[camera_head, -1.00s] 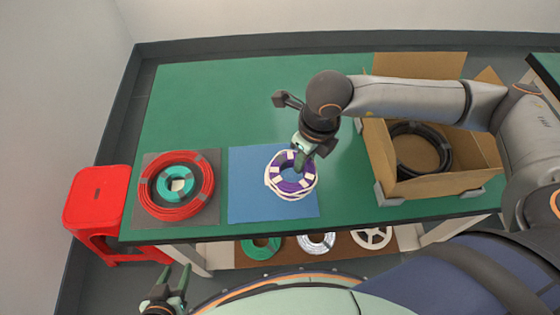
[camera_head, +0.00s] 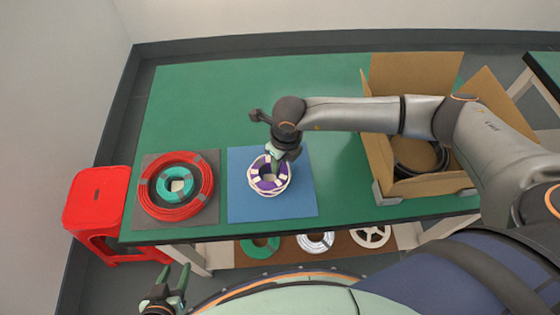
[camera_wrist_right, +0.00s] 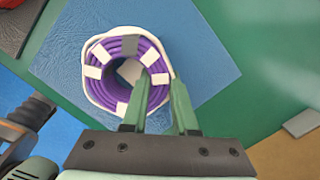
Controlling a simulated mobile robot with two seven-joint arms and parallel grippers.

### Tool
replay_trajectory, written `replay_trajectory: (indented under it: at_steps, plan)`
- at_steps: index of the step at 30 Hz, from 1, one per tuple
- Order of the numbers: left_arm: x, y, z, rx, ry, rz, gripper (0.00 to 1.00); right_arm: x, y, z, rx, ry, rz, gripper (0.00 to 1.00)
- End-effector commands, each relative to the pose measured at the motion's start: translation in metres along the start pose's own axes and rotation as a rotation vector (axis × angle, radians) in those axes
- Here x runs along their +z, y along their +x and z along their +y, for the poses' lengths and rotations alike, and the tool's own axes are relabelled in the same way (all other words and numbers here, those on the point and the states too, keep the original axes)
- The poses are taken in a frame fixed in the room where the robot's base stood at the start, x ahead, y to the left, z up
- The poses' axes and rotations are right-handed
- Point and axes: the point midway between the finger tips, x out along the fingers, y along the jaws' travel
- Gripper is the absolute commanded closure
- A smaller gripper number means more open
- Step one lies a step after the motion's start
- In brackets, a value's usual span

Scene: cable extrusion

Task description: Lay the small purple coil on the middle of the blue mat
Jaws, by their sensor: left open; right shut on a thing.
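The small purple coil (camera_head: 267,184) has white bands and a white cord ring (camera_head: 284,188) around it. It is over the middle of the blue mat (camera_head: 304,207); whether it touches the mat I cannot tell. My right gripper (camera_head: 275,165) is shut on the coil's near rim. In the right wrist view, the purple coil (camera_wrist_right: 125,48) shows with one finger inside its hole and one outside; the blue mat (camera_wrist_right: 205,50) spreads around it. My left gripper (camera_head: 175,268) is open and empty, in front of the table, below its front edge.
A red coil (camera_head: 152,199) with a teal coil (camera_head: 163,183) inside lies on a grey mat (camera_head: 209,213) to the left. An open cardboard box (camera_head: 450,186) with a black coil stands right. Several coils lie on the lower shelf. A red stool (camera_head: 95,195) stands left.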

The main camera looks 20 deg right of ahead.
Motion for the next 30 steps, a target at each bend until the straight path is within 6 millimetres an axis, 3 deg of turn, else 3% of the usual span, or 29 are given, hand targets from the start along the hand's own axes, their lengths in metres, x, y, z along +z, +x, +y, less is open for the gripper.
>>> replay_trajectory:
  at_steps: [8,9,17,25,30]
  plan:
    - [0.003,0.003,0.0,0.0,0.0,0.0,0.5,0.0,0.004,0.0,0.001,0.0,-0.001,1.0]
    - [0.003,0.003,0.0,0.0,0.0,0.0,0.5,0.0,0.004,0.0,0.0,0.0,-0.001,0.72]
    - [0.002,0.002,0.0,0.0,0.0,0.0,0.5,0.0,0.002,0.0,0.0,0.0,0.0,0.43]
    - [0.001,0.001,0.0,0.0,0.001,0.0,0.5,0.0,0.001,0.0,0.0,0.0,-0.001,0.43]
    - [-0.001,-0.001,0.0,0.0,0.001,0.0,0.5,0.001,-0.015,0.0,0.001,0.0,-0.004,0.43]
